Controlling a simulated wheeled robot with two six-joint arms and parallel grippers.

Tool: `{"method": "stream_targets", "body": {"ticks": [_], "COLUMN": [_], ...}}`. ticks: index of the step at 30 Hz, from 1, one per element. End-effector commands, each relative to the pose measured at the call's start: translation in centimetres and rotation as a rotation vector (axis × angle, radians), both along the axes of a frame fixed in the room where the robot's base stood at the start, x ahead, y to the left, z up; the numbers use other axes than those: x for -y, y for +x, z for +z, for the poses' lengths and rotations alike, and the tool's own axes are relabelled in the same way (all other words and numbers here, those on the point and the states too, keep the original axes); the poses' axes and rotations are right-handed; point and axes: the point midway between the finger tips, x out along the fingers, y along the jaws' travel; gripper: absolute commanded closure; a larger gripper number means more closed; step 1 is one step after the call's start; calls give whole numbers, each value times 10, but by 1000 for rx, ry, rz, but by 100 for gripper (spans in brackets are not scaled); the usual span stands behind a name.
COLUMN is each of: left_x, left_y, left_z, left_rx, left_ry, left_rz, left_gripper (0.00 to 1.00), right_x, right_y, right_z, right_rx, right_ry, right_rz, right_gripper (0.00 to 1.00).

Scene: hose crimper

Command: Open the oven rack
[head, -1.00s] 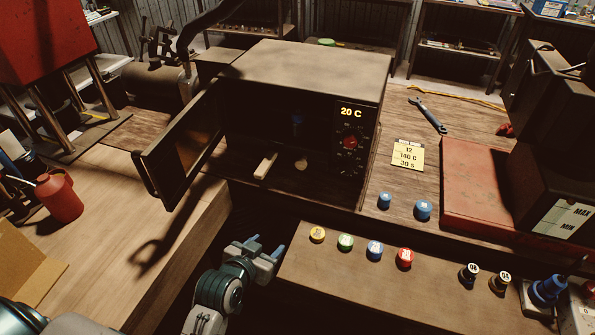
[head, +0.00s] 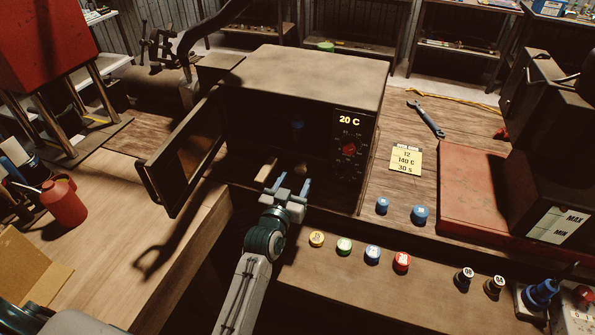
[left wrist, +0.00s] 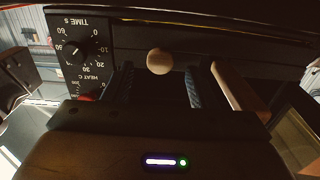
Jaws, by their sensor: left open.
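The oven (head: 310,75) stands on the bench with its door (head: 182,155) swung open to the left. Its inside is dark and I cannot make out the rack's shape. A pale round knob (left wrist: 159,61) and a pale wooden bar (left wrist: 235,92) show at the oven front; the bar also shows in the head view (head: 262,168). My left gripper (head: 291,184) is open at the oven's mouth. In the left wrist view the knob appears between the two blue fingers (left wrist: 158,85), just beyond their tips, and the bar lies outside the right-hand finger. I see no contact with the knob.
The oven's panel (head: 350,150) reads 20 C and has a red dial. Coloured caps (head: 344,246) line the front ledge, with two blue caps (head: 401,211) behind them. A note (head: 405,160), a wrench (head: 427,119) and a red plate (head: 480,190) lie to the right.

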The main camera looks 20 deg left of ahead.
Motion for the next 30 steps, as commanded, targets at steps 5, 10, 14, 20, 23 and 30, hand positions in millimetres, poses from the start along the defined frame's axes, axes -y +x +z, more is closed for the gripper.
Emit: {"method": "stream_targets", "body": {"ticks": [5,10,14,20,23,30], "left_x": [1,1,1,1,1,1], "left_y": [22,29,29,29,29,29], "left_z": [2,0,-1,-1,-1,-1], "left_rx": [0,0,-1,-1,-1,-1], "left_ry": [1,0,0,0,0,0], "left_rz": [-1,-1,-1,-1,-1,-1], "left_gripper": [48,48,48,68,87,100], "right_x": [3,3,3,1,-1,-5], "right_y": [0,0,0,0,0,0], "right_z": [10,11,11,11,10,10], "right_rx": [0,-1,-1,-1,-1,0], "right_ry": [-3,-3,-3,-1,1,5], "right_rz": [1,1,1,0,-1,-1], "right_gripper": [100,100,100,100,100,100]}}
